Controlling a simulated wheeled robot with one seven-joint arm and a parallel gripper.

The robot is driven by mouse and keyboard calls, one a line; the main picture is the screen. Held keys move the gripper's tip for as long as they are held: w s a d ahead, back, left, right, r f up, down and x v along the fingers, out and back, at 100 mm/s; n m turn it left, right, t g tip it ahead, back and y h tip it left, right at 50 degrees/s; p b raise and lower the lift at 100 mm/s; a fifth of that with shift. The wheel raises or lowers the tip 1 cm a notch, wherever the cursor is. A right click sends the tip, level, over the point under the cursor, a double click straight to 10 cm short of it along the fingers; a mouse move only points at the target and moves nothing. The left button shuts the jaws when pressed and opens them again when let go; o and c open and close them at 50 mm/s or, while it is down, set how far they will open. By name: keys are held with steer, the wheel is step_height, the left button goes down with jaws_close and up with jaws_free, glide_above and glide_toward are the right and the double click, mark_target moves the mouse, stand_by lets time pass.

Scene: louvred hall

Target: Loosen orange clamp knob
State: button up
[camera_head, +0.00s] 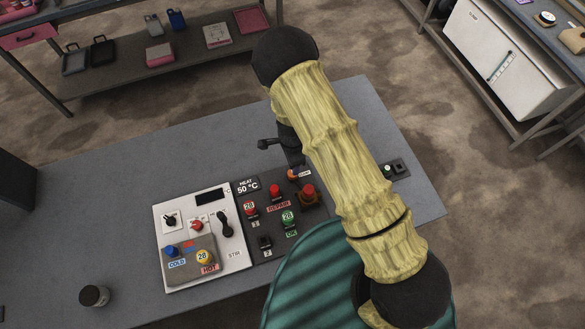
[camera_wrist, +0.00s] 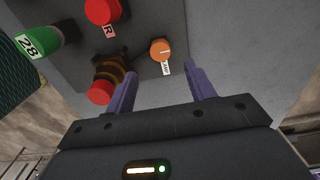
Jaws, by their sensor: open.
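The orange clamp knob (camera_wrist: 161,49) is round with a pale mark and a small white label below it. In the wrist view it lies beyond my fingertips, roughly centred between them. My gripper (camera_wrist: 160,76) is open, with two purple fingers apart and nothing between them. A gap seems to remain between fingers and knob; the exact distance is unclear. In the head view the knob (camera_head: 293,174) shows as a small orange spot on the dark panel (camera_head: 262,200), partly covered by my gripper and arm.
A red knob on a brown base (camera_head: 308,193) sits close beside the orange knob. Red and green buttons (camera_head: 288,217) are on the same panel. A white panel (camera_head: 240,258) with a switch and buttons adjoins it. A dark jar (camera_head: 94,296) stands front left. The grey tabletop (camera_head: 110,210) is clear at left.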

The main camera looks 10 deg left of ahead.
steer(key=shift+f, duration=0.15)
steer(key=shift+f+b, duration=4.1)
steer(key=shift+f, duration=0.8)
jaws_close()
